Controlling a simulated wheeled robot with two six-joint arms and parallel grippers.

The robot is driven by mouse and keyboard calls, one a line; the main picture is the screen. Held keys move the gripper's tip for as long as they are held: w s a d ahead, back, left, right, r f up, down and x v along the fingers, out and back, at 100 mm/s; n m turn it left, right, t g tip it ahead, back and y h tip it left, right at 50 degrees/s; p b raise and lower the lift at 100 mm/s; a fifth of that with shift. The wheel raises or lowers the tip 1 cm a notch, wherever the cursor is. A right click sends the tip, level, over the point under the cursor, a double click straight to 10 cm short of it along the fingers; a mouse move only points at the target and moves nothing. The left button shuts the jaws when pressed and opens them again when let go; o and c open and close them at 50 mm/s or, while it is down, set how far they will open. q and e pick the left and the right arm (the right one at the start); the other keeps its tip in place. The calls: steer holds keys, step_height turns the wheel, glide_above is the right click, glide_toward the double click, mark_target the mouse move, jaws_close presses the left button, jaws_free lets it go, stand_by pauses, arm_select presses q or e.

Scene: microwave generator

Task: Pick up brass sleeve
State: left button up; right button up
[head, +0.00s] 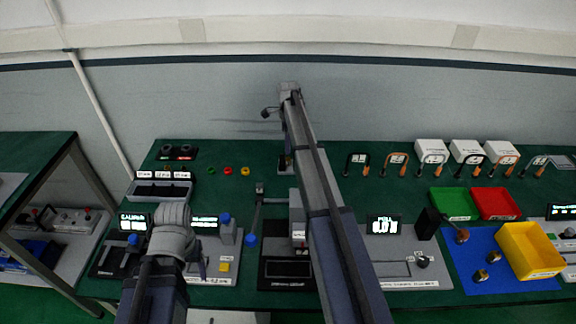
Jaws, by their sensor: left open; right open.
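Small brass-coloured round pieces sit on the blue mat (461,270) at the right: one (481,275) near its front, one (494,257) behind that, and a more coppery one (463,236) at its back left edge. I cannot tell which is the brass sleeve. My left gripper (173,216) is over the left devices, far from the mat; its fingers are mostly hidden by its wrist. My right arm reaches far across the bench, with the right gripper (287,95) high near the back wall, away from the mat. Nothing shows held in either.
A yellow bin (530,250) stands on the mat's right side. Green (452,203) and red (495,203) trays lie behind it. A black block (428,223) stands left of the mat. Padlock-like hooped items and white boxes line the back.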

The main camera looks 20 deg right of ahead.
mark_target(288, 159)
arm_select(q)
steer(key=shift+f+b, duration=3.95)
arm_select(e)
steer(key=shift+f, duration=3.95)
arm_select(q)
steer(key=shift+r, duration=0.1)
arm_select(e)
steer(key=shift+r, duration=0.1)
jaws_close()
